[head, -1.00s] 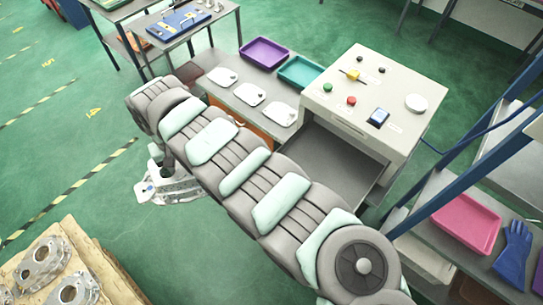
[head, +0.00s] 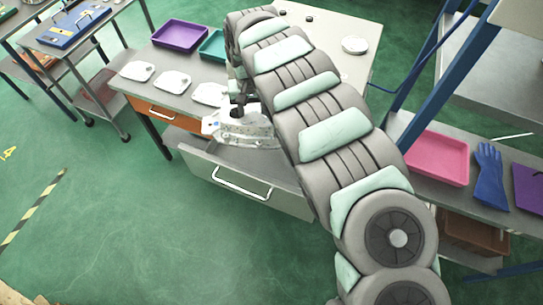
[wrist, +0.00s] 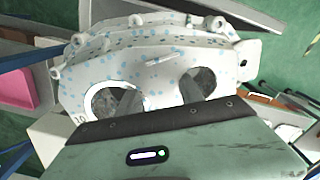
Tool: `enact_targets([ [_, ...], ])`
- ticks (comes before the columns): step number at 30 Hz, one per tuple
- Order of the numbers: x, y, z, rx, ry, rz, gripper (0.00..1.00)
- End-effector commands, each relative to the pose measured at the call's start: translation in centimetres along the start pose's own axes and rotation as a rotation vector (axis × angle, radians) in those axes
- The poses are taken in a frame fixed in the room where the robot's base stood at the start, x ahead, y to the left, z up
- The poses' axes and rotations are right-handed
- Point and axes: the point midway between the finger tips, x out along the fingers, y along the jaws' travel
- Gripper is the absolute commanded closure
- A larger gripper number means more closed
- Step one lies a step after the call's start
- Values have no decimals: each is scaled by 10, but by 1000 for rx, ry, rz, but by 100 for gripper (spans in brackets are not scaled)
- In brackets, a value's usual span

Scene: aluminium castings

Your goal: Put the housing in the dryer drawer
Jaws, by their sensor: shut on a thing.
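The housing (head: 248,132) is a pale metal casting with round openings. In the wrist view the housing (wrist: 150,55) is dotted with bluish spots. My gripper (head: 240,112) is shut on it from above; the fingers (wrist: 160,95) show at its two round openings. The dryer drawer (head: 245,183) is pulled open, with a grey front and a bar handle. The housing is over the drawer's opening, near its back; whether it touches the drawer floor I cannot tell. My arm hides the drawer's right part and much of the dryer (head: 345,70).
The bench beside the drawer holds several white plates (head: 172,82), a purple tray (head: 181,36) and a teal tray (head: 213,45). An orange drawer (head: 160,112) is below. At the right, a shelf holds a pink tray (head: 437,157) and a blue glove (head: 489,175).

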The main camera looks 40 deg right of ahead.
Motion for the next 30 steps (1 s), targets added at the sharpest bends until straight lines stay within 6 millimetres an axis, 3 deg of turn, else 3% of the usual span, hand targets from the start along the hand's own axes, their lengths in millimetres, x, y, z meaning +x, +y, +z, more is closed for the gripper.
enact_targets([
  [3,10,26,-7,57,7,-8,100],
  [7,12,40,-10,89,10,-15,100],
  [11,25,44,-9,97,7,-16,100],
  [18,80,41,-9,96,5,-18,100],
  [30,148,42,-10,96,6,-17,100],
])
